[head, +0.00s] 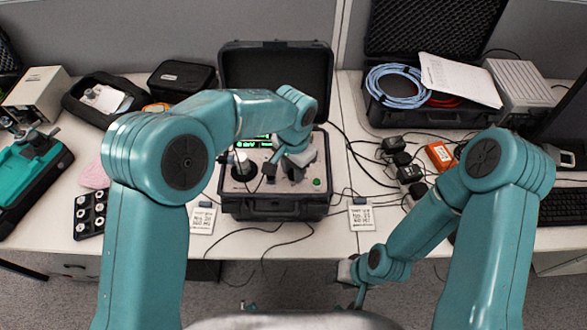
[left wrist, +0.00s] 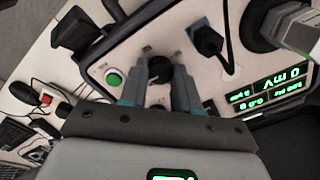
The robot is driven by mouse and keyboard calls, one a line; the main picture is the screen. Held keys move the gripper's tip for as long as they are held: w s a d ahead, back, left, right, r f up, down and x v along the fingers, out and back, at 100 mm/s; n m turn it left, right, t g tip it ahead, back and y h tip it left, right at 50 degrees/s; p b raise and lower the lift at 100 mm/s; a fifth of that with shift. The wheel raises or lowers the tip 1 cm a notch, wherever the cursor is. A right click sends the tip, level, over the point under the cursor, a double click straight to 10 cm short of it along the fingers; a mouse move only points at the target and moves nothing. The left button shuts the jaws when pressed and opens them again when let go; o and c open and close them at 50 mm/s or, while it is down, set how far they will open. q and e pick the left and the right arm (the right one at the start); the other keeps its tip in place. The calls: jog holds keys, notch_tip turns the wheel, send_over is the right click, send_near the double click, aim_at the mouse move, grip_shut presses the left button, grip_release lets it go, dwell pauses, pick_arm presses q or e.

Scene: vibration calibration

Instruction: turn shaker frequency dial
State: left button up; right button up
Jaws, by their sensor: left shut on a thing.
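The shaker controller is a black open case (head: 275,208) with a light panel, standing on the table in the middle of the head view. The frequency dial, a black knob (left wrist: 159,67), shows between my left fingers in the left wrist view. My left gripper (left wrist: 156,80) is shut on this knob, one finger on each side. In the head view my left wrist and gripper cover the knob. A green button (left wrist: 114,78) sits beside it on the panel, and a green-lit display (left wrist: 265,88) shows "0 mV". My right gripper (head: 358,293) hangs low before the table's front edge; its jaws are unclear.
Black cables run from the case across the table. Printed cards (head: 201,220) (head: 361,215) lie on both sides of it. An orange box (head: 440,155) and black adapters are to the right. An open case with blue cable (head: 397,88) stands behind them.

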pick_arm(q)
jog(key=shift+r+m, duration=0.1)
jog(key=shift+m, duration=0.5)
jog(key=o, duration=1.1)
jog(key=shift+c, duration=0.2)
notch_tip(320, 180, up, 16)
jog(key=shift+r+b, duration=0.15)
jog(key=shift+b, duration=0.3)
jog(key=shift+s, duration=0.1)
